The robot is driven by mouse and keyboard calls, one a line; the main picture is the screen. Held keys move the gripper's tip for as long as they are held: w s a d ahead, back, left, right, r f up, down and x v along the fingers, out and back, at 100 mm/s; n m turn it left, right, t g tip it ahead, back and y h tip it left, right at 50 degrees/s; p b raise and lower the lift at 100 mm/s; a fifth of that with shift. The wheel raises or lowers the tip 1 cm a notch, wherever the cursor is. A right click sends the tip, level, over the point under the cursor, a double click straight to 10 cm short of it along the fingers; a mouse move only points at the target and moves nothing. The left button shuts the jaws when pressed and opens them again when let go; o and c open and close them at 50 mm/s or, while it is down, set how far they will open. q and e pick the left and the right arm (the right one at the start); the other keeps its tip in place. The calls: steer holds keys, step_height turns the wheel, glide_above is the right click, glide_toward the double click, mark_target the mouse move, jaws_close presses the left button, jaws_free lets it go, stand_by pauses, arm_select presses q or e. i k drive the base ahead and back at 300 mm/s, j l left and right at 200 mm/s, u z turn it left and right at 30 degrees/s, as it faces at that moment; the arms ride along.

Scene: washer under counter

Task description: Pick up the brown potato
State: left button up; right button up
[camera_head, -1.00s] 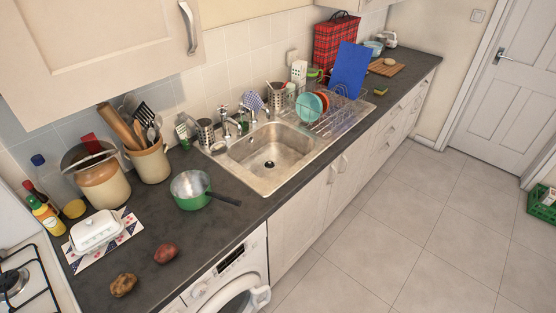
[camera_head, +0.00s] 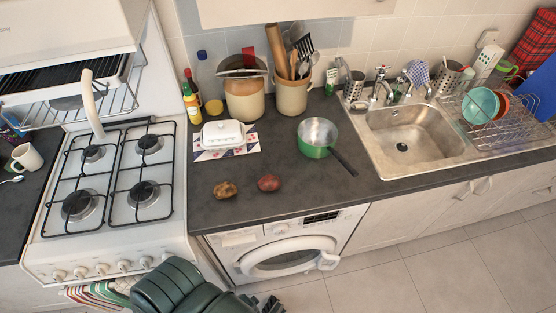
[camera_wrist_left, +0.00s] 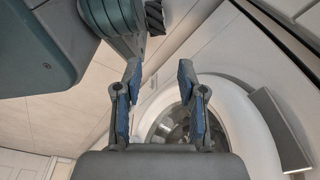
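The brown potato (camera_head: 225,190) lies on the dark counter near its front edge, above the washer's left side. A red potato (camera_head: 269,183) lies just to its right, apart from it. In the left wrist view my left gripper (camera_wrist_left: 159,78) is open, with nothing between its fingers. It faces the white washer front and round door, below counter height. No potato shows in that view. Dark green parts of my arm show at the bottom of the head view, below the counter. My right gripper is not clearly seen.
A white butter dish (camera_head: 223,134) sits on a patterned mat behind the potatoes. A green saucepan (camera_head: 318,137) stands to the right, its handle pointing forward. A gas hob (camera_head: 110,180) is to the left. The washer (camera_head: 290,250) is below the counter. Counter around the potatoes is clear.

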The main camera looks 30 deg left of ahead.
mark_target(224, 190)
steer(key=u, duration=1.75)
